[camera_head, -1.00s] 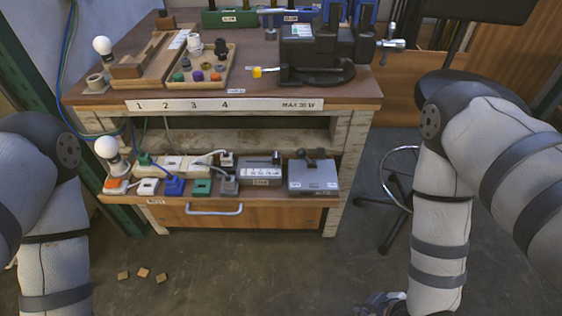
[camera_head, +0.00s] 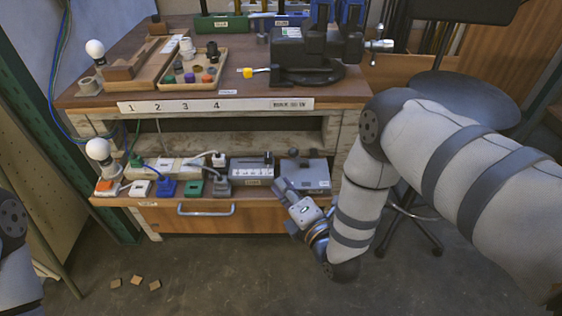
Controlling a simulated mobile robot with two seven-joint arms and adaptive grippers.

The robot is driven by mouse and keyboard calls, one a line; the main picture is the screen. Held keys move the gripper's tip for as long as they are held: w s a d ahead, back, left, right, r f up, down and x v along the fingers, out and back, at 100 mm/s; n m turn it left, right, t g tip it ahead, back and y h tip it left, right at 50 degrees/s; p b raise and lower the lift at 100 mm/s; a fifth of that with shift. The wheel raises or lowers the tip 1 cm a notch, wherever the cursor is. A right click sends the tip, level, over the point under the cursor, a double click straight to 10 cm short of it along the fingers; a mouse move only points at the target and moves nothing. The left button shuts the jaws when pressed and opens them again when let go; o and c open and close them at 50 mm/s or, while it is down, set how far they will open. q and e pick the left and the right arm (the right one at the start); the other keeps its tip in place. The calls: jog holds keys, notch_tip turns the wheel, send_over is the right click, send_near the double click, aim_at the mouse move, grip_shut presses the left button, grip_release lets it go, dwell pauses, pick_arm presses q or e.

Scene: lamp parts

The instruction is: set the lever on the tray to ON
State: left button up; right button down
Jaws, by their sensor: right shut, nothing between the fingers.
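A grey box (camera_head: 318,172) with a dark lever (camera_head: 294,153) on its top stands at the right end of the lower shelf (camera_head: 125,202), which looks like a tray. The lever's ON and OFF marks are too small to read. My right gripper (camera_head: 280,185) is shut and empty. Its fingers point up and left, in front of the box's lower left part and hiding some of it. I cannot tell whether they touch the box. My left gripper is out of view; only part of my left arm shows at the left edge.
A drawer handle (camera_head: 206,209) is below. A stool (camera_head: 440,95) stands right. Floor in front is mostly clear.

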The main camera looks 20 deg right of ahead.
aim_at(267, 175)
jog(key=x, duration=0.3)
jog(key=b+x, duration=0.1)
jog(key=x, duration=0.5)
jog(key=shift+f+b, duration=0.25)
jog(key=shift+b, duration=0.15)
jog(key=d, duration=0.1)
jog(key=r, duration=0.1)
jog(key=d+p, duration=0.1)
jog(key=shift+s+d+r, duration=0.2)
jog(key=shift+d+r, duration=0.1)
jog(key=shift+d, duration=0.05)
jog(key=shift+s+d, duration=0.15)
jog(key=shift+d, duration=0.45)
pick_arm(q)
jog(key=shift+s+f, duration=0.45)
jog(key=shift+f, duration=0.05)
